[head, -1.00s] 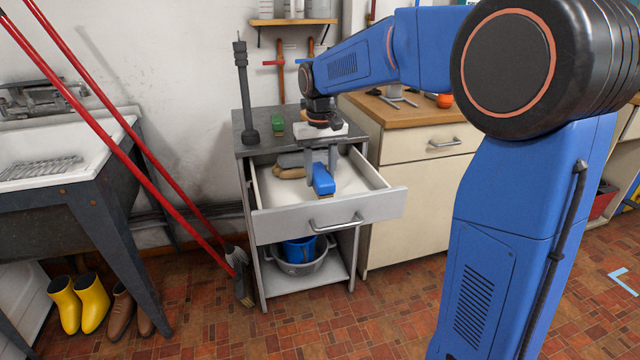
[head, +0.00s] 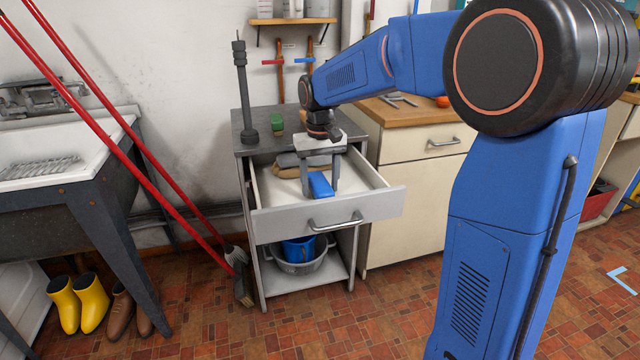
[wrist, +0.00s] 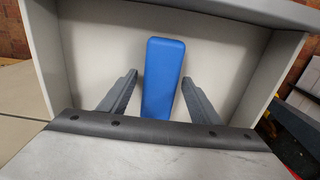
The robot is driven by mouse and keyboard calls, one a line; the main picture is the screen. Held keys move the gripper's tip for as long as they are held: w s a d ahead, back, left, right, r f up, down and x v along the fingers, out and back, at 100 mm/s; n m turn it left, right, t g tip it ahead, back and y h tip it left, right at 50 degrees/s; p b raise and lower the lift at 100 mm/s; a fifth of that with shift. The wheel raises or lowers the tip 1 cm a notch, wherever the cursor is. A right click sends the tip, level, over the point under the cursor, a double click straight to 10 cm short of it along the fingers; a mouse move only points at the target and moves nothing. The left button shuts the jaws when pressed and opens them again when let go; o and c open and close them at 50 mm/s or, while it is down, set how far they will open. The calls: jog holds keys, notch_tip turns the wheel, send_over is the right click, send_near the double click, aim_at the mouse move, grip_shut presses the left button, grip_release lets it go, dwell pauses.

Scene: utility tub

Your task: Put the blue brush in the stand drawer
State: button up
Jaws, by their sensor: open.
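The blue brush (head: 320,185) lies in the open stand drawer (head: 332,215), near the middle of its floor. In the wrist view the brush (wrist: 163,78) shows its blue top between the two fingers, with a gap on each side. My gripper (head: 321,190) is open and reaches down into the drawer around the brush. It also shows in the wrist view (wrist: 158,85), its fingers apart and not touching the brush. The near end of the brush is hidden by the gripper body in the wrist view.
A tan and grey brush (head: 288,165) lies at the back of the drawer. A green block (head: 277,123) and a dark upright post (head: 243,90) stand on the stand top. A basin with a blue pot (head: 299,250) is on the shelf below. Red-handled tools lean at left.

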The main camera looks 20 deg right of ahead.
aim_at(320, 182)
notch_tip(320, 182, up, 12)
jog(key=s+d+f+t, duration=0.1)
jog(key=s+d, duration=0.1)
jog(key=s, duration=0.7)
jog(key=s+d+f+t, duration=0.1)
jog(key=s+d+f, duration=0.15)
jog(key=s, duration=0.75)
jog(key=s+d+f+t, duration=0.2)
jog(key=s+f, duration=0.7)
jog(key=s, duration=0.5)
jog(key=shift+s+d+f+t, duration=0.25)
jog(key=shift+f+t, duration=0.05)
jog(key=shift+t, duration=0.1)
